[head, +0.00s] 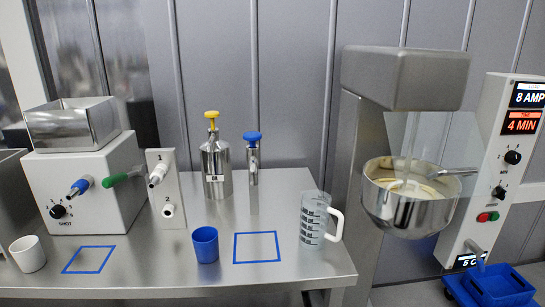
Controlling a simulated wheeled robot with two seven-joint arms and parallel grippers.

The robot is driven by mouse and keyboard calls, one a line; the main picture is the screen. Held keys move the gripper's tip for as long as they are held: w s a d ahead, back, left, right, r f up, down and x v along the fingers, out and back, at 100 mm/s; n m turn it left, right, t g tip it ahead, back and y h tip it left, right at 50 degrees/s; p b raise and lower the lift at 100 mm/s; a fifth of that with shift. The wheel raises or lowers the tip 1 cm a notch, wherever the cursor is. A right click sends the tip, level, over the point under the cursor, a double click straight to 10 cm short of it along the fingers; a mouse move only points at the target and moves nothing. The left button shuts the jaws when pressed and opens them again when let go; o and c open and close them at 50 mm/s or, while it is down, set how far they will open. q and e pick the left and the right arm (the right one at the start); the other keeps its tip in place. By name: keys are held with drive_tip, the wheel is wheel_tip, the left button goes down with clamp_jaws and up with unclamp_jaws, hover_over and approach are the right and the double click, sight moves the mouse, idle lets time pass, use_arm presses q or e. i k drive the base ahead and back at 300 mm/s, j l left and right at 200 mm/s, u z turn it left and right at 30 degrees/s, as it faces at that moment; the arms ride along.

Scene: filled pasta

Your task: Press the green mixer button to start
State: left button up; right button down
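The mixer (403,78) stands at the right, with a grey head over a steel bowl (405,208). Pale cream-coloured contents show in the bowl. A white control panel (487,165) stands right of the bowl and is tilted in the picture. A green button (494,216) sits low on this panel, directly right of a red button (482,217). The panel displays read "8 AMP" and "4 MIN", with black knobs below them. The green button is unobstructed. Neither of my grippers is in view.
A steel table (150,265) at the left holds a white dispenser (80,180), a blue cup (205,245), a white cup (28,254), a clear measuring jug (313,220) and two steel bottles. Blue trays (495,285) lie below the panel. Space before the panel looks free.

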sight(495, 216)
drive_tip(key=z, duration=1.3)
